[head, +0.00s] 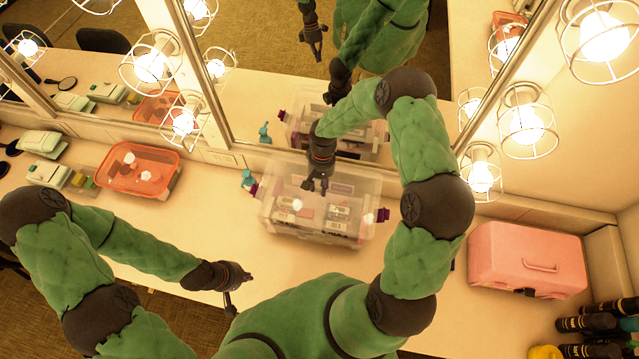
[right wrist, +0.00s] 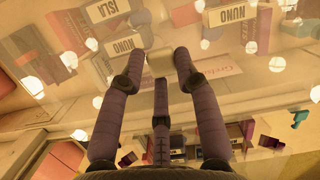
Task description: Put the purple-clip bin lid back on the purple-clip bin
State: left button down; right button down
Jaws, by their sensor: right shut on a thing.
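The purple-clip bin (head: 310,225) is a clear box on the counter in front of the mirror, with labelled packets inside and a purple clip at each end. A clear lid (head: 345,186) lies over its top; I cannot tell whether it is seated or slightly above. My right gripper (head: 318,188) points down at the lid's middle and is shut on its small pale handle (right wrist: 160,62). Packets show through the clear lid in the right wrist view. My left gripper (head: 230,296) is away from the bin, near the counter's front edge; its fingers are unclear.
An orange bin (head: 140,168) stands to the left, with green and white boxes (head: 45,160) beyond it. A small teal bottle (head: 248,180) stands at the bin's left back corner. A pink case (head: 527,260) is at right. The mirror and caged bulbs are close behind.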

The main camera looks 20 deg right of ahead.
jog(key=shift+w+d+b+x, duration=0.15)
jog(key=shift+b+x, duration=0.25)
jog(key=shift+x, duration=0.55)
jog(key=shift+w+d+b+x, duration=0.15)
jog(key=shift+b+x, duration=0.25)
jog(key=shift+x, duration=0.5)
jog(key=shift+b+x, duration=1)
jog(key=shift+x, duration=0.05)
jog(key=shift+w+d, duration=0.15)
jog(key=c, duration=0.8)
grip_release()
jog(key=v, duration=1.1)
jog(key=shift+w+r, duration=0.1)
jog(key=shift+r, duration=0.25)
jog(key=p+v, duration=0.1)
jog(key=v, duration=0.1)
jog(key=p+v, duration=0.1)
jog(key=v, duration=0.1)
jog(key=s+p+v, duration=0.1)
jog(key=v, duration=0.1)
jog(key=shift+a+r, duration=0.1)
jog(key=shift+a, duration=0.35)
